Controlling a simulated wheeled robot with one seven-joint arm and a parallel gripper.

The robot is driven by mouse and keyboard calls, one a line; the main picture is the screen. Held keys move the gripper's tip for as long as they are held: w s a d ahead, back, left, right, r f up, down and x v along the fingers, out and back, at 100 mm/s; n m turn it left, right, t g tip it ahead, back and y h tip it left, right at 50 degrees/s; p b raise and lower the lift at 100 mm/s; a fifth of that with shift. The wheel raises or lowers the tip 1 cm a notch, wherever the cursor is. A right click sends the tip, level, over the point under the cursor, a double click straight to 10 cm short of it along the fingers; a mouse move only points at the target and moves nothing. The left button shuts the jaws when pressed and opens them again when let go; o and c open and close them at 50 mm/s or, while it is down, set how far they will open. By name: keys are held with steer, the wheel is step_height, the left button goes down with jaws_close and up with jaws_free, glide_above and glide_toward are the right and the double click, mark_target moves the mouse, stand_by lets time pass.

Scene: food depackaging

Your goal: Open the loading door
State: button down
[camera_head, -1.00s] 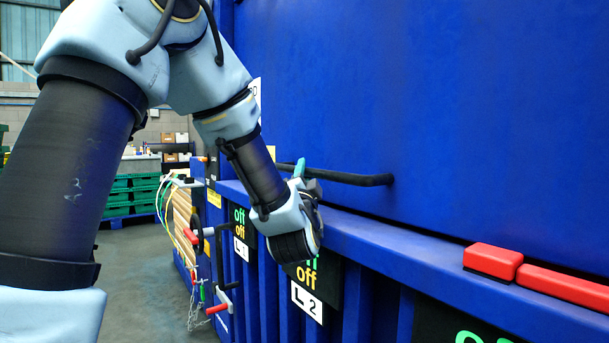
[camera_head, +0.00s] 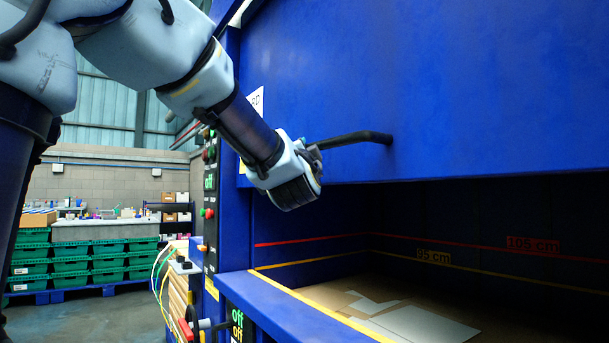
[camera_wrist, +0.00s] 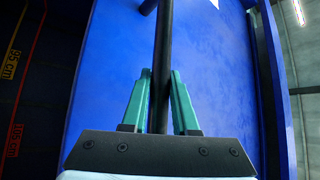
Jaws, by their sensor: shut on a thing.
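The blue loading door (camera_head: 460,80) is raised, with a dark gap below its lower edge. Its black bar handle (camera_head: 355,138) sticks out near that edge. My gripper (camera_head: 308,150) is at the handle's left end in the head view. In the wrist view the two green fingers of my gripper (camera_wrist: 160,100) stand on either side of the black handle (camera_wrist: 163,50), shut on it. The door's blue face (camera_wrist: 225,70) fills the middle behind it. In the head view my wrist hides the fingertips.
The open chamber holds flat cardboard (camera_head: 420,322) and has a red line (camera_head: 310,241) and a yellow line (camera_head: 315,259) on its walls. A blue sill (camera_head: 290,305) runs below. Green crates (camera_head: 85,262) stand at the back left, with bare floor before them.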

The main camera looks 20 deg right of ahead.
step_height(320, 180, up, 11)
steer(key=p, duration=0.4)
steer(key=c, duration=0.7)
jaws_free()
steer(key=shift+f, duration=0.15)
steer(key=b+v, duration=0.3)
steer(key=v, duration=0.8)
steer(key=shift+b, duration=0.3)
